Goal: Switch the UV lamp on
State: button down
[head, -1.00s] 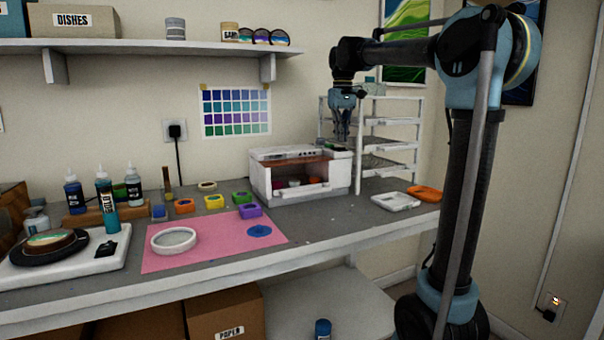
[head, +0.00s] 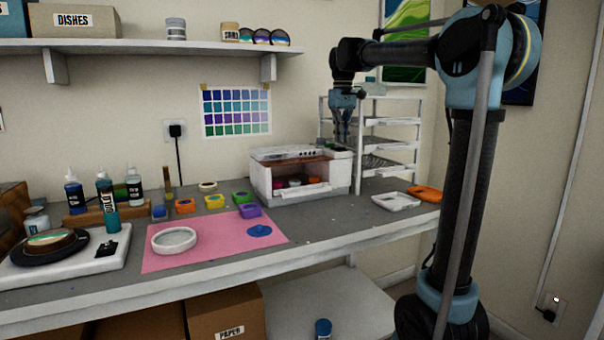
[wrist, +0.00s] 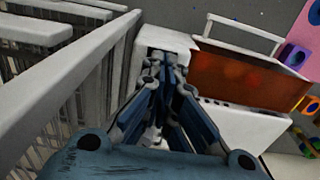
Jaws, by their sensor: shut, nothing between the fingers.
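The UV lamp (head: 262,182) is a white box at the back of the bench, with an open front and several small cups inside. In the wrist view its orange-brown window (wrist: 245,80) and white side section (wrist: 165,38) show. My gripper (head: 343,143) is shut and empty, pointing down at the lamp's right-hand top. In the wrist view the closed fingertips (wrist: 162,65) are over that white side section. The fingers hide any switch there, and I cannot tell whether they touch it.
A white wire rack (head: 388,144) stands close to the right of my gripper. A white tray (head: 394,201) and an orange piece (head: 426,193) lie in front of it. Small coloured moulds and a pink mat (head: 205,257) are left of the lamp.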

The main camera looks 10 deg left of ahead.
jog(key=shift+f, duration=1)
dwell(1.2)
jog(key=shift+r, duration=3.5)
